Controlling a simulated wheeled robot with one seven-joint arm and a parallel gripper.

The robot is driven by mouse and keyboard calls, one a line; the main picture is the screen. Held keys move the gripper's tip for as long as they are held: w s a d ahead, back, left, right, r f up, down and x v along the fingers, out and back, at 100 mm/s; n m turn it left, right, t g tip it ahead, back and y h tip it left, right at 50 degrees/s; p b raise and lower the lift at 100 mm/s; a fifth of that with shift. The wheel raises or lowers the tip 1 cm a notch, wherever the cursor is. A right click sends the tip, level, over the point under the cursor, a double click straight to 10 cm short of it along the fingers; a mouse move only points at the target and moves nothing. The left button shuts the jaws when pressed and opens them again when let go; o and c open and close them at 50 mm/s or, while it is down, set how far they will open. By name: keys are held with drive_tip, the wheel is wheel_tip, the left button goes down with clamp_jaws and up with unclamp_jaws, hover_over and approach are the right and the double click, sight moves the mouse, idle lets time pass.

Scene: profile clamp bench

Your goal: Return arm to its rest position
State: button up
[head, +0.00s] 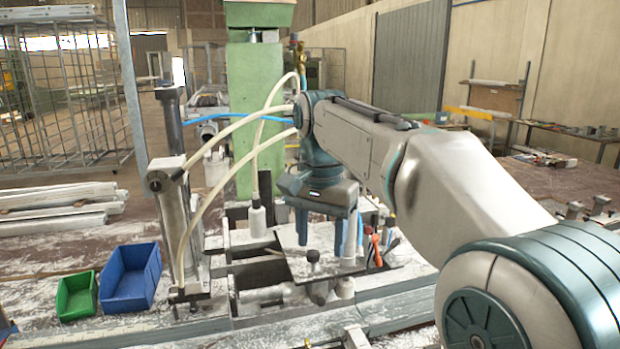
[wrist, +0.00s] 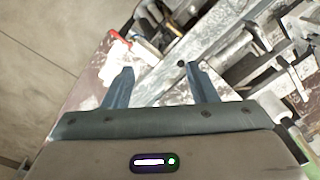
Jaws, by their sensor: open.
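My gripper (head: 326,243) hangs from my arm above the middle of the clamp bench in the head view, with its blue fingers pointing down. In the wrist view my gripper (wrist: 158,74) shows its two fingers spread apart, with nothing between them. Below and beyond the fingers lies a grey metal profile or rail (wrist: 190,52). My arm reaches in from the right side of the head view. I cannot tell the exact height of the fingertips above the bench.
A blue bin (head: 130,283) and a green bin (head: 76,298) sit at the left. An upright cylinder with pale hoses (head: 177,225) stands left of my gripper, and a green machine column (head: 252,110) behind. Hand tools with orange handles (head: 375,250) stand close right of the fingers.

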drive_tip(key=s+d+f+n+t, duration=0.1)
drive_tip(key=s+d+f+n, duration=0.1)
drive_tip(key=s+d+f, duration=0.4)
drive_tip(key=s+d+f+n+t, duration=0.2)
drive_tip(key=s+d+f, duration=0.5)
drive_tip(key=s+f, duration=0.4)
drive_tip(key=shift+s+f+n, duration=0.2)
drive_tip(key=shift+s+n, duration=0.05)
drive_tip(key=shift+n, duration=0.55)
idle(0.6)
